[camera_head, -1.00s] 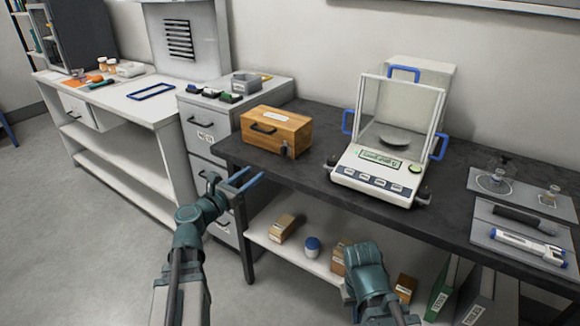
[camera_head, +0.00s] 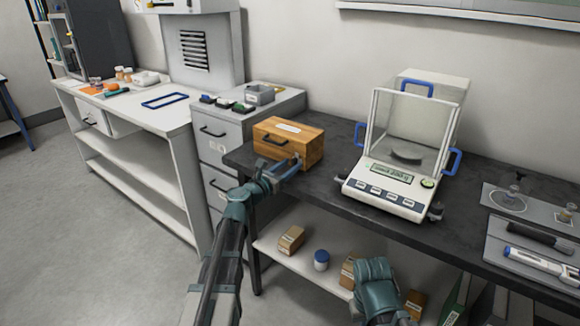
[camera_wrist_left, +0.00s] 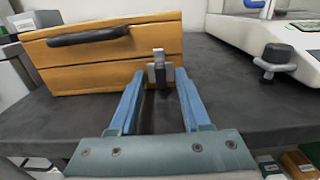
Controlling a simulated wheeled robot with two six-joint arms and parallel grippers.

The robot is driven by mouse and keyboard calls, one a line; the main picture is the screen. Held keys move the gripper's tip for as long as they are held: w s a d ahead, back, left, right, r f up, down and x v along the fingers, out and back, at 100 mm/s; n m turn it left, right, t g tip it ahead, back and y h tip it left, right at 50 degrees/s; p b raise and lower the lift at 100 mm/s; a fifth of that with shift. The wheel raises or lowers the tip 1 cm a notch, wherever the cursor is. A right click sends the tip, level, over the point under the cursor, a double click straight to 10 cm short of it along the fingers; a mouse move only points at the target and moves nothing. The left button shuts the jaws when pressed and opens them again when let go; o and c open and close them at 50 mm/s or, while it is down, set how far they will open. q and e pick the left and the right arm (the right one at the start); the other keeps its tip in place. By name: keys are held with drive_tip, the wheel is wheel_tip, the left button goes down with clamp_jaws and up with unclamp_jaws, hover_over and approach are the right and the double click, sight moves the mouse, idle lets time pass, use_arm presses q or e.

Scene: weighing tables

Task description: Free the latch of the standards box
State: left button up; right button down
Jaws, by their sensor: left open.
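The standards box (camera_head: 287,143) is a wooden box with a dark handle, closed, at the left end of the dark bench. It also shows in the left wrist view (camera_wrist_left: 104,68). Its metal latch (camera_wrist_left: 158,68) is on the front face, towards the right. My left gripper (camera_head: 290,170) is open in front of the box. In the left wrist view the blue fingers (camera_wrist_left: 159,82) stand on either side of the latch's lower part; I cannot tell whether they touch it. My right arm shows at the bottom, but its fingers are out of view.
A balance with a glass draft shield (camera_head: 390,185) stands right of the box on the dark bench (camera_head: 340,143). A grey drawer cabinet (camera_head: 222,150) adjoins on the left. Small boxes and a jar (camera_head: 321,260) sit on the shelf below.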

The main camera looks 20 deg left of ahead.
use_arm(q)
drive_tip(key=shift+w+d, duration=0.1)
drive_tip(key=shift+w, duration=0.15)
drive_tip(key=shift+c, duration=0.3)
clamp_jaws()
